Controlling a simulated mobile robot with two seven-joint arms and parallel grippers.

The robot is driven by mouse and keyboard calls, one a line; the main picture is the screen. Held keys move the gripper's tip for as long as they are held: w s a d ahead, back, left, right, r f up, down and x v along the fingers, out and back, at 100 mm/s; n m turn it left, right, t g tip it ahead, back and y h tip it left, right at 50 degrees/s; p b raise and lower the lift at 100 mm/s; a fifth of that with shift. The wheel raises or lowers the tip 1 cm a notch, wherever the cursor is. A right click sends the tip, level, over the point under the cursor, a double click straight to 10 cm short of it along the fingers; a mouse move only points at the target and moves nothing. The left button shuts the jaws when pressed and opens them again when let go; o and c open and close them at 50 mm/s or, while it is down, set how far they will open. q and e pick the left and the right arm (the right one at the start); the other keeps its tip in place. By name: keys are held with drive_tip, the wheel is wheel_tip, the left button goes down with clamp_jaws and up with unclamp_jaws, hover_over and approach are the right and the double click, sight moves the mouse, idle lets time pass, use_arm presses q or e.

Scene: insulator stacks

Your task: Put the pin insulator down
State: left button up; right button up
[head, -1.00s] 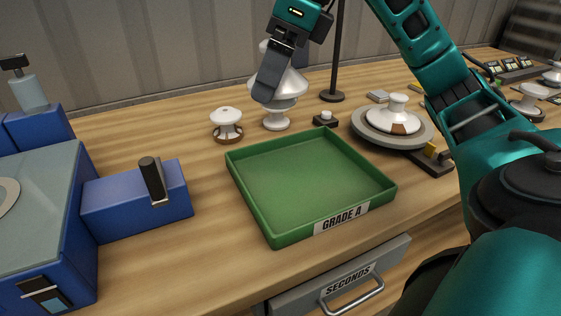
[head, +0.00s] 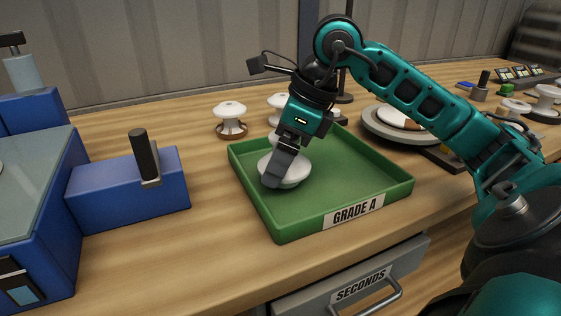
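A white pin insulator (head: 295,174) is inside the green tray (head: 300,228) labelled GRADE A, towards its left side. My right gripper (head: 278,168) reaches down over it from above. One dark finger lies across the insulator's near left side, and the other finger is hidden. The gripper looks shut on the insulator. The insulator is at or just above the tray floor; I cannot tell if it touches. The rest of the tray floor is empty. My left gripper is not in view.
Behind the tray stand a white insulator with a brown base (head: 230,120) and another white one (head: 278,108), partly hidden by my arm. A round turntable (head: 382,125) is at back right. A blue fixture (head: 120,195) with a black handle stands left. The SECONDS drawer (head: 350,285) is below.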

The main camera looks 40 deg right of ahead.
drive_tip(key=shift+f, duration=0.1)
drive_tip(key=shift+f, duration=0.2)
drive_tip(key=o, duration=1.2)
